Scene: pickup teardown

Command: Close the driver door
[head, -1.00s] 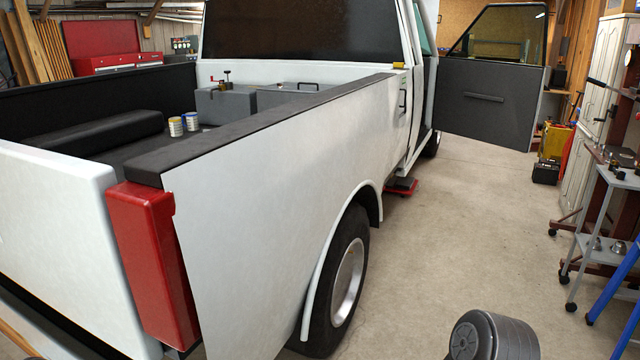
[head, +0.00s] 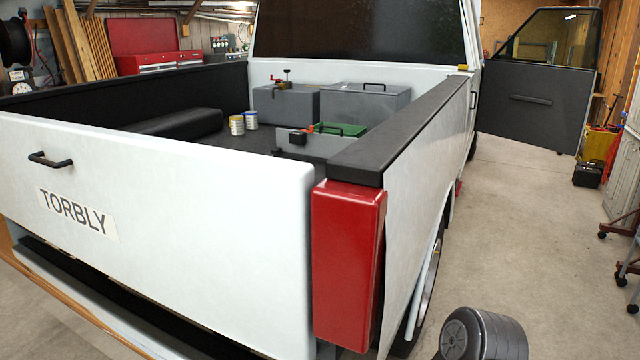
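The driver door (head: 527,102) of the white pickup (head: 150,190) stands wide open at the upper right in the head view. Its dark inner panel with a pull handle faces me, and its window frame (head: 550,38) is above. The door is well ahead of me, beyond the truck bed's right side. A dark grey rounded part at the bottom right edge is mine. Neither gripper can be made out in the view.
The tailgate and red tail light (head: 347,262) are close in front of me. Clear concrete floor (head: 530,220) runs along the truck's right side toward the door. A black box (head: 587,174) and wheeled stands border it on the right.

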